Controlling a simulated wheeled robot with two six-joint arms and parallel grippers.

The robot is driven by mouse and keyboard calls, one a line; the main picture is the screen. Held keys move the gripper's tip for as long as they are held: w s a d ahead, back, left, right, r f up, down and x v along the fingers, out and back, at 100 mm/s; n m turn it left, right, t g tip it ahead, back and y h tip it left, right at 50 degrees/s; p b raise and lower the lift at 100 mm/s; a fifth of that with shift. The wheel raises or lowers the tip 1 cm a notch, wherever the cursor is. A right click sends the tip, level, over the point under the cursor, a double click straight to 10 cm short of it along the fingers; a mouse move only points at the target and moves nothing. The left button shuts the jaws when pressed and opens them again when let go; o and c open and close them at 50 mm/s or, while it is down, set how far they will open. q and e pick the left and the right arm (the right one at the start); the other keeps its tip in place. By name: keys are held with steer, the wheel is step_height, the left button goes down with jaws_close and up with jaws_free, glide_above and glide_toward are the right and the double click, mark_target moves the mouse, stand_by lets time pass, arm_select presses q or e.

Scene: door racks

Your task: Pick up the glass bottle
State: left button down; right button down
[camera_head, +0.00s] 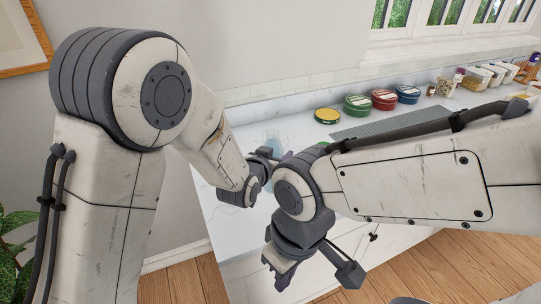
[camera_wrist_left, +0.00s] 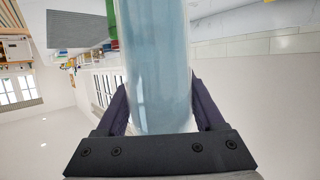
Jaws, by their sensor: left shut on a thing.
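The glass bottle (camera_wrist_left: 160,60) is pale blue and see-through and runs up the middle of the left wrist view. My left gripper (camera_wrist_left: 162,100) is shut on it, with one dark finger on each side. In the head view a small part of the bottle (camera_head: 273,144) shows above the left gripper (camera_head: 265,158), near the counter's left end; my arms hide the rest. I cannot tell whether the bottle touches the counter. My right gripper (camera_head: 280,272) hangs in front of the counter, pointing down, apart from the bottle. Its finger opening is unclear.
Jars and containers (camera_head: 480,76) stand at the right. A plant (camera_head: 15,235) is at the left.

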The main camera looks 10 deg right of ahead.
arm_select(q)
steer(key=shift+s+d+r, duration=0.55)
steer(key=shift+d+r, duration=0.05)
steer(key=shift+s+d, duration=0.1)
